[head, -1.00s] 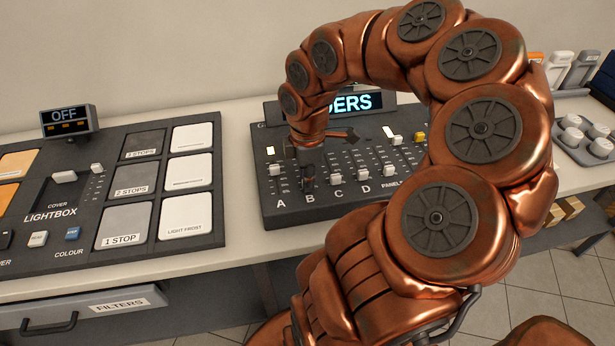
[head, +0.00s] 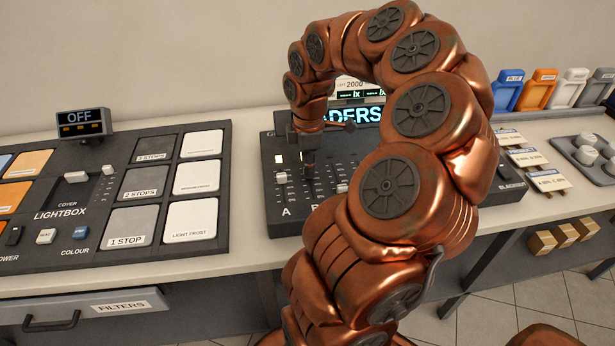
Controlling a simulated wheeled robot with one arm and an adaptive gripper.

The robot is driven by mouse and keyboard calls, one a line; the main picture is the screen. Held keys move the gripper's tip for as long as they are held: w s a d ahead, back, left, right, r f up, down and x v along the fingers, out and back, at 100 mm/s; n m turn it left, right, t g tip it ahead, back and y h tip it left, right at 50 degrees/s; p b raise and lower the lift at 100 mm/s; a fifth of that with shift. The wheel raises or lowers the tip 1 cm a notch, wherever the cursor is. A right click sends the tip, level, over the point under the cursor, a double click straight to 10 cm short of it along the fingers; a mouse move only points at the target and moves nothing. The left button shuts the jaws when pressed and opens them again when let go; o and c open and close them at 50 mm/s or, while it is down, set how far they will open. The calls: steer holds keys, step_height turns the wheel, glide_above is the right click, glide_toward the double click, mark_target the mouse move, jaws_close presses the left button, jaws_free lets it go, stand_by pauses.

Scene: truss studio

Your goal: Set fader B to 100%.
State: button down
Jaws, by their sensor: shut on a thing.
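The fader console (head: 270,215) is a dark desk panel with white-capped faders and letters along its front edge. Fader A's cap (head: 281,178) sits low in its slot. My gripper (head: 309,172) points down over fader B's slot, above the letter B, and is shut on fader B's cap. The cap itself is hidden between the fingers. The gripper is in the upper part of the slot; its exact setting cannot be read. My arm hides the faders to the right and part of the lit FADERS display (head: 365,114).
Left of the console lies the lightbox panel (head: 225,200) with its OFF display (head: 80,122). At right are labelled cards (head: 530,157), coloured holders (head: 540,88) and a grey tray of white knobs (head: 585,150). Bare tabletop separates the two panels.

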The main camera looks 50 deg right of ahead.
steer(key=shift+w+d, duration=1.05)
steer(key=shift+w, duration=0.15)
steer(key=shift+r, duration=0.1)
steer(key=c, duration=1.1)
jaws_free()
steer(key=shift+d, duration=0.1)
steer(key=shift+c, duration=0.2)
step_height(320, 180, up, 12)
steer(key=shift+f, duration=0.1)
